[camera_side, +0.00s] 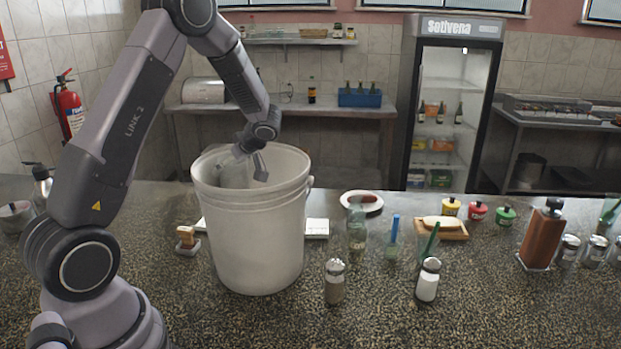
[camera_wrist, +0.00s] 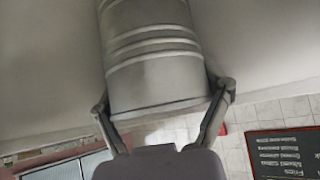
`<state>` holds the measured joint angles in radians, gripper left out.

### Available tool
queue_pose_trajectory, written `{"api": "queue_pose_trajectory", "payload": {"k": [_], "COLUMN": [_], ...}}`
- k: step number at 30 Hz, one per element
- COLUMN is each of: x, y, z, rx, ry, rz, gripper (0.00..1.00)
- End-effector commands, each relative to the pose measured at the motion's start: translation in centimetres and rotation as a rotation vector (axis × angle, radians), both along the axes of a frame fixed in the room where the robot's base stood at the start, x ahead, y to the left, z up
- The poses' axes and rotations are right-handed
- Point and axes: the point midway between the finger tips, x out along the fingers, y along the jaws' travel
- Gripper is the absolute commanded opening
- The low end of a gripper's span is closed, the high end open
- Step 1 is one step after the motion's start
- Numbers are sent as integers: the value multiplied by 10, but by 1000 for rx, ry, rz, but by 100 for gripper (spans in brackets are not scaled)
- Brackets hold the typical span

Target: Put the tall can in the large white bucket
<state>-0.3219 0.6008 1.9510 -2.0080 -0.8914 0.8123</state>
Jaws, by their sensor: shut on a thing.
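The large white bucket (camera_side: 255,235) stands upright on the speckled counter in the side view, its open mouth facing up. My gripper (camera_side: 250,163) is at the bucket's mouth, with its fingers reaching inside the rim. In the wrist view the tall can (camera_wrist: 155,65), grey metal with raised ribs, sits between the two fingers of my gripper (camera_wrist: 164,98), which is shut on it. The pale surface around the can there looks like the bucket's inner wall. In the side view the can is largely hidden by the bucket, and I cannot tell whether it touches the bottom.
A pepper shaker (camera_side: 334,282) and a salt shaker (camera_side: 428,280) stand right of the bucket. A small glass bottle (camera_side: 357,232) and a plate (camera_side: 361,202) are behind them. A wooden stamp-like block (camera_side: 187,240) is at the bucket's left. The front counter is mostly clear.

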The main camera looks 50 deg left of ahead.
Motion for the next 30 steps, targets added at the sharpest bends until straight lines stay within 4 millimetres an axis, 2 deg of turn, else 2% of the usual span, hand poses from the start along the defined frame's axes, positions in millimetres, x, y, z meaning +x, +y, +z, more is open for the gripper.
{"api": "queue_pose_trajectory", "payload": {"k": [1, 6, 12, 20, 27, 30], "x": [-1, -1, 0, 1, 0, 1], "y": [0, -1, -1, 0, 0, 0], "z": [-16, -65, -111, -133, -164, -165], "rx": [-1, -3, -2, 1, 1, 1], "ry": [9, 8, 3, 0, 0, -2], "rz": [-1, -3, -2, -1, -1, -2], "gripper": [41, 41, 41, 41, 41, 41]}}
